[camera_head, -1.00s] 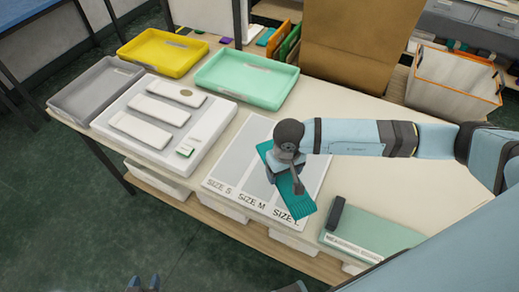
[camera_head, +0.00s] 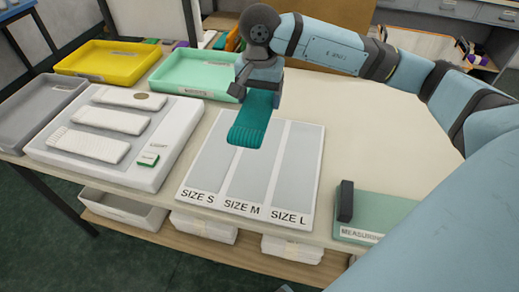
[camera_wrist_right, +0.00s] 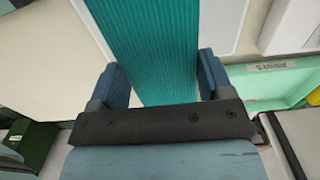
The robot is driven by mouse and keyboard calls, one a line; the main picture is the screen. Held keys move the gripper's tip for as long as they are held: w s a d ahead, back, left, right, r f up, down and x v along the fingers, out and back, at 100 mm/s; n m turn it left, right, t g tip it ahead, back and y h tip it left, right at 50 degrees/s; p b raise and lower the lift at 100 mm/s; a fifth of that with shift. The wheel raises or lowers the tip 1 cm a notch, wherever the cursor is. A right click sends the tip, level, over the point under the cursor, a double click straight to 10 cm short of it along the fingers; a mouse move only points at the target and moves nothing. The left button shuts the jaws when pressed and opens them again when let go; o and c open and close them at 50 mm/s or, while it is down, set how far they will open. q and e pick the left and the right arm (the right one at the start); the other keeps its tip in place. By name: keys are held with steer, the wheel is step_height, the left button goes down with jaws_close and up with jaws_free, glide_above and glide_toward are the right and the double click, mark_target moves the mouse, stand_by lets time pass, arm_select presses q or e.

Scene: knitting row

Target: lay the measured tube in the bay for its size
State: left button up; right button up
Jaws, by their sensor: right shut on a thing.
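A teal ribbed knitted tube (camera_head: 252,122) hangs from my right gripper (camera_head: 258,92), which is shut on it. In the right wrist view the tube (camera_wrist_right: 152,45) runs between the two fingers (camera_wrist_right: 155,85). In the head view the tube's lower end appears over the far part of the sizing board, around the S and M bays; its height above the board is hard to tell. The white board (camera_head: 245,209) has three grey bays labelled SIZE S (camera_head: 208,160), SIZE M (camera_head: 254,175) and SIZE L (camera_head: 294,170). All three show no tube lying in them. My left gripper is not in view.
A green measuring board (camera_head: 375,213) with a dark block (camera_head: 345,201) lies at the right front. A white tray with several white pieces (camera_head: 52,152) stands left. Mint (camera_head: 165,84), yellow (camera_head: 85,69) and grey (camera_head: 15,135) trays stand behind and left.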

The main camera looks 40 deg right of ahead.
glide_above(259, 154)
step_height(259, 154, down, 12)
steer(key=shift+f, duration=0.1)
step_height(259, 154, down, 4)
steer(key=shift+f, duration=0.2)
steer(key=shift+d+f, duration=0.1)
steer(key=shift+f, duration=0.15)
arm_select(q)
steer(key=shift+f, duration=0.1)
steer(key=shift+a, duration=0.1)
arm_select(e)
steer(key=shift+f+b, duration=0.25)
steer(key=shift+b, duration=0.1)
steer(key=o, duration=0.8)
steer(key=shift+r, duration=0.1)
steer(key=shift+o, duration=0.9)
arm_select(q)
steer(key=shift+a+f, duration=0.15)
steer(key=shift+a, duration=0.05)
